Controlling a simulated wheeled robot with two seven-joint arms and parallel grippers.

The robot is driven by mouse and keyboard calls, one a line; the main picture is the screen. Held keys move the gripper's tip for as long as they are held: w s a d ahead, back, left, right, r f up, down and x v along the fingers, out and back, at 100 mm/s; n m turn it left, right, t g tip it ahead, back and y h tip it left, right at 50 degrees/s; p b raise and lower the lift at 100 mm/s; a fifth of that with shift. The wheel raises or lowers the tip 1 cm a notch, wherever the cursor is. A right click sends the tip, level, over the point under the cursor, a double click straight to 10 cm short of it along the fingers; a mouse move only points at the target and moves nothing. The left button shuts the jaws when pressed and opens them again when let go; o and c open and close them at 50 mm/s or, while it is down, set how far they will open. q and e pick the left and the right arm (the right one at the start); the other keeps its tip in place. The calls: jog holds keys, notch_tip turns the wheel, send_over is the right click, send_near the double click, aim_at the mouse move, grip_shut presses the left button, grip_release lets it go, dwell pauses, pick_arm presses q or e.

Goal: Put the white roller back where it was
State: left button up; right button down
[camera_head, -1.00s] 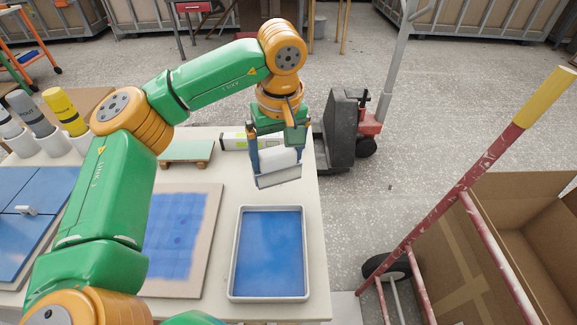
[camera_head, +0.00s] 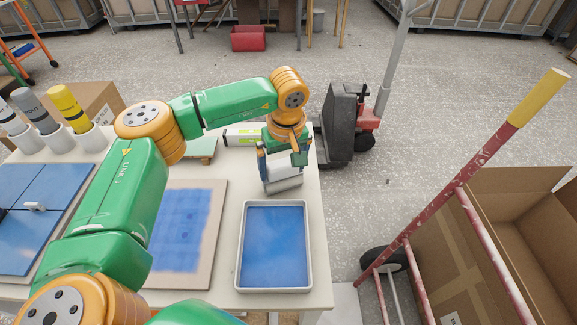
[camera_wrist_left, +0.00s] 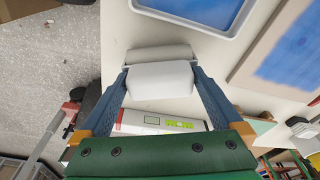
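The white roller (camera_head: 283,180) is between the fingers of my left gripper (camera_head: 284,168), just beyond the far edge of the blue paint tray (camera_head: 242,245). In the left wrist view, the roller (camera_wrist_left: 160,80) spans the gap between both fingers of my left gripper (camera_wrist_left: 161,82), which appear to press on its ends. A greyish cylindrical part (camera_wrist_left: 160,53) lies alongside it. The roller is low over the table; I cannot tell whether it touches. My right gripper is not in view.
A white device with a green display (camera_wrist_left: 160,122) lies behind the roller. A board with a blue patch (camera_head: 212,260) is left of the tray. Several capped tubes (camera_head: 68,105) stand at the left. A red-and-yellow hand truck (camera_head: 455,190) and cardboard box (camera_head: 500,230) are right.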

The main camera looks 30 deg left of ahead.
aim_at(285, 185)
pick_arm(q)
jog(key=shift+r, duration=0.3)
notch_tip(285, 185, up, 12)
jog(key=s+d, duration=0.1)
jog(key=shift+d+f+b, duration=0.2)
jog(key=shift+b, duration=0.25)
jog(key=shift+s+a, duration=0.1)
